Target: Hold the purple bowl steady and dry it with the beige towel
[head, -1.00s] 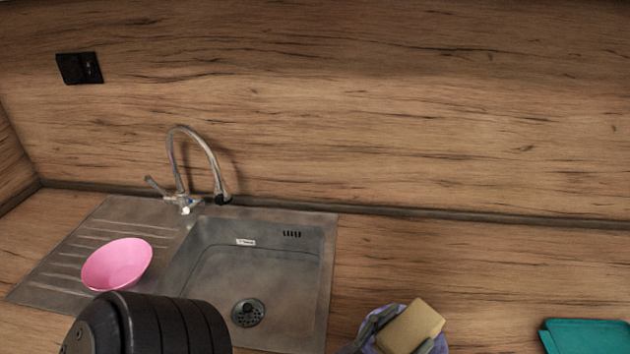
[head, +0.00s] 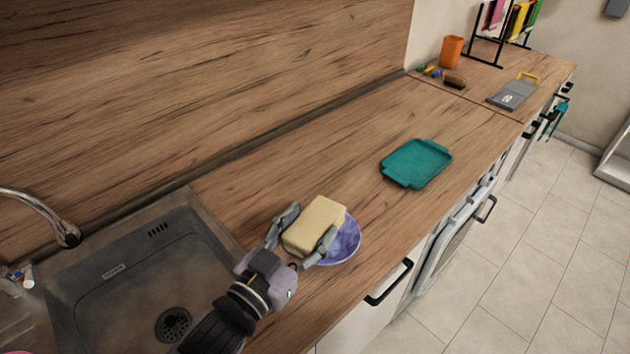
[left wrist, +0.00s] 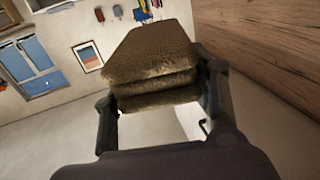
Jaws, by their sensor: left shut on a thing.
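The purple bowl (head: 345,244) sits on the wooden counter, right of the sink, near the front edge. My left gripper (head: 301,240) is shut on the beige towel (head: 316,224), a thick folded block, and holds it over the bowl's left part. The towel hides much of the bowl, and I cannot tell whether they touch. In the left wrist view the folded layers of the towel (left wrist: 150,65) sit between the two fingers (left wrist: 160,110); the bowl does not show there. My right gripper is not in view.
The steel sink (head: 95,295) with its tap (head: 45,212) is at left. A teal tray (head: 416,163) lies right of the bowl. Farther back are an orange cup (head: 451,51), a brush (head: 455,82) and a grey flat item (head: 512,93). Counter between bowl and tray is clear.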

